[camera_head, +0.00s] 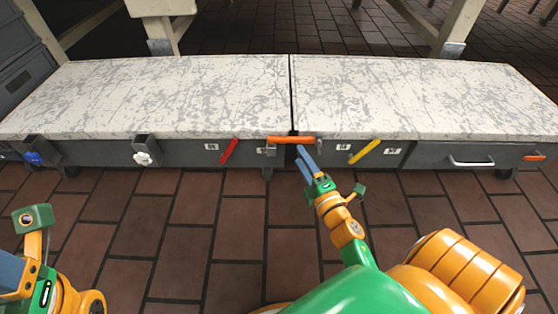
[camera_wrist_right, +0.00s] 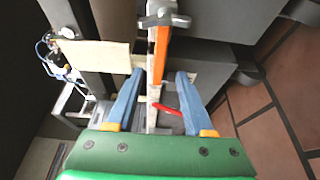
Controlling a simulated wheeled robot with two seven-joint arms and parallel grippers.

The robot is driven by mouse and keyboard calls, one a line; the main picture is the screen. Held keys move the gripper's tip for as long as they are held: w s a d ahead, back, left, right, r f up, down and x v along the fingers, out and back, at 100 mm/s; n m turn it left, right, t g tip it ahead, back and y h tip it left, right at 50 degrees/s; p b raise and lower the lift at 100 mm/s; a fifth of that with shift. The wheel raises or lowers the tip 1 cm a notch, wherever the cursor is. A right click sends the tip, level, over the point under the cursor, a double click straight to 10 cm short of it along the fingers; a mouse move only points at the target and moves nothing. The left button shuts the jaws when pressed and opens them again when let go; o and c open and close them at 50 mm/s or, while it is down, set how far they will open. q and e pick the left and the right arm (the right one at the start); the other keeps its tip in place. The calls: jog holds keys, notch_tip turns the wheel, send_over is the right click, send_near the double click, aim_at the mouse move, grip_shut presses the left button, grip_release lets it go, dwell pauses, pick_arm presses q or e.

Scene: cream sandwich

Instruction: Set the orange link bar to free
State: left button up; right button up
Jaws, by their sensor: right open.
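The orange link bar (camera_head: 292,139) lies level across the seam between the two marble-topped cabinets, at their front edge. In the right wrist view the orange bar (camera_wrist_right: 162,56) runs up the picture from between the fingertips toward a grey metal fitting (camera_wrist_right: 163,19). My right gripper (camera_head: 304,157) is open, its blue fingers close below and in front of the bar. The right gripper also shows in the wrist view (camera_wrist_right: 160,76), with its fingers apart on either side of the bar's line; contact is not visible. My left gripper (camera_head: 12,272) is partly in view at lower left, its fingertips cut off.
A red lever (camera_head: 229,150) and a yellow lever (camera_head: 364,151) flank the bar. A blue knob (camera_head: 34,157) and a white knob (camera_head: 142,157) are on the left cabinet front. A drawer handle (camera_head: 471,161) is at right. The tiled floor (camera_head: 190,235) in front is open.

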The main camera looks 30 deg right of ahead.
aim_at(292, 142)
jog(key=w, duration=0.2)
jog(key=w+d+b, duration=0.1)
jog(key=w, duration=0.2)
jog(key=shift+w, duration=0.25)
grip_shut()
dwell(1.1)
